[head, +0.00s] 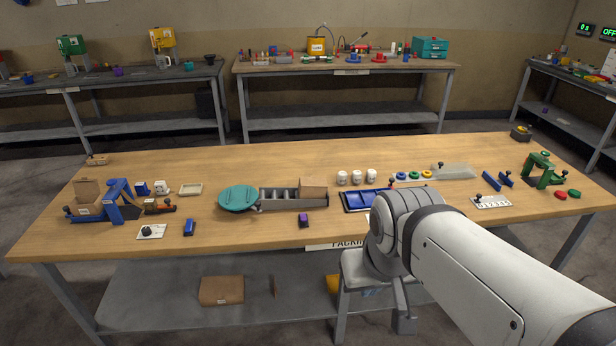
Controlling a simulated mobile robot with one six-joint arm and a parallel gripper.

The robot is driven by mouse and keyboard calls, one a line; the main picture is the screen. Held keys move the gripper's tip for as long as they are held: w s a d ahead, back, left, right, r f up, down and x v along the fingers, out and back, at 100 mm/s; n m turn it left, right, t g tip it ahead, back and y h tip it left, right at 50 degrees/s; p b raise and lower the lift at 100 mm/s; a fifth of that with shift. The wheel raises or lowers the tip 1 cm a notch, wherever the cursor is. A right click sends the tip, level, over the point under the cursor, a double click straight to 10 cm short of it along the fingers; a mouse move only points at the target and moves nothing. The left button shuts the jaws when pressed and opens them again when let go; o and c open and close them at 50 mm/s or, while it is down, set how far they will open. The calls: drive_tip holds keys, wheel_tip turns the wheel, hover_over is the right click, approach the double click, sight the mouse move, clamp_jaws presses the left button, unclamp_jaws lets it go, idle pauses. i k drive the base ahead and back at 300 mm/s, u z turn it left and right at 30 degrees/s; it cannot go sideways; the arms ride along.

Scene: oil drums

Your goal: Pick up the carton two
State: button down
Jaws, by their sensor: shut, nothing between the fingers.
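No label reading carton two is legible. A brown box (314,188) sits at the right end of a grey divided tray (278,199). A larger brown carton (222,291) lies on the shelf below the table. Small blue (142,188) and white (162,187) boxes stand near the open carton. My arm comes in from the lower right and bends at the table's front edge. I cannot make out my gripper's fingers.
The wooden table (230,165) holds a teal round lid (238,197), a blue tray (360,200) partly hidden by my arm, several white jars (357,177) and a green fixture (543,171). Bare tabletop shows along the back and left of centre front. Other benches stand behind.

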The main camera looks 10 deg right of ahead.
sight(304, 192)
drive_tip(key=i, duration=1.6)
